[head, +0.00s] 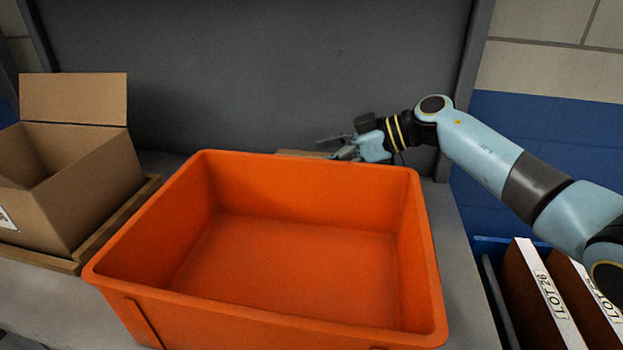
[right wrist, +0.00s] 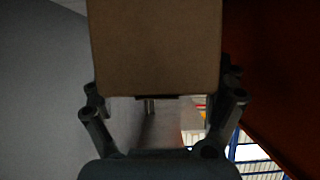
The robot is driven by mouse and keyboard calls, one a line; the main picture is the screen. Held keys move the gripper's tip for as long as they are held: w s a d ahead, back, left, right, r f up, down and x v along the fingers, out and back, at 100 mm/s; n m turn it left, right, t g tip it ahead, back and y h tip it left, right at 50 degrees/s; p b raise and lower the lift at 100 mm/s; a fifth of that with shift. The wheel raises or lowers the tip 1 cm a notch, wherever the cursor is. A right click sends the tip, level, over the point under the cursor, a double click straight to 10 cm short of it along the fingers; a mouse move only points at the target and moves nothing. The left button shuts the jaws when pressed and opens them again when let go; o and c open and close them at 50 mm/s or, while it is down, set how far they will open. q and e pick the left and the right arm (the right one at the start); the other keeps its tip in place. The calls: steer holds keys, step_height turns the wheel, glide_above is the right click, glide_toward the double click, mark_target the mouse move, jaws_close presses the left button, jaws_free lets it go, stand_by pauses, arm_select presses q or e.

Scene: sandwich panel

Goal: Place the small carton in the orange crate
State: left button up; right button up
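The orange crate (head: 285,315) stands in the middle of the bench in the head view, and its inside is empty. My right gripper (head: 338,147) is behind the crate's back rim, pointing left. In the right wrist view a plain brown carton (right wrist: 155,45) fills the upper middle between the fingers of my right gripper (right wrist: 163,100). The fingertips are hidden, so I cannot tell whether they press on it. In the head view a thin tan strip (head: 300,153), perhaps this carton, shows above the crate's back rim. My left gripper is not in view.
An open cardboard box (head: 75,205) sits on a wooden tray (head: 68,264) left of the crate. A grey panel (head: 260,75) rises behind the bench. The gap behind the crate is narrow.

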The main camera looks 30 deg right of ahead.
steer(key=c, duration=1.4)
steer(key=shift+r, duration=0.1)
steer(key=shift+r, duration=0.65)
step_height(320, 180, up, 3)
steer(key=shift+f, duration=0.1)
steer(key=s+a+r+v, duration=0.1)
steer(key=s+a+v, duration=0.1)
steer(key=v, duration=1.1)
steer(key=shift+p, duration=0.3)
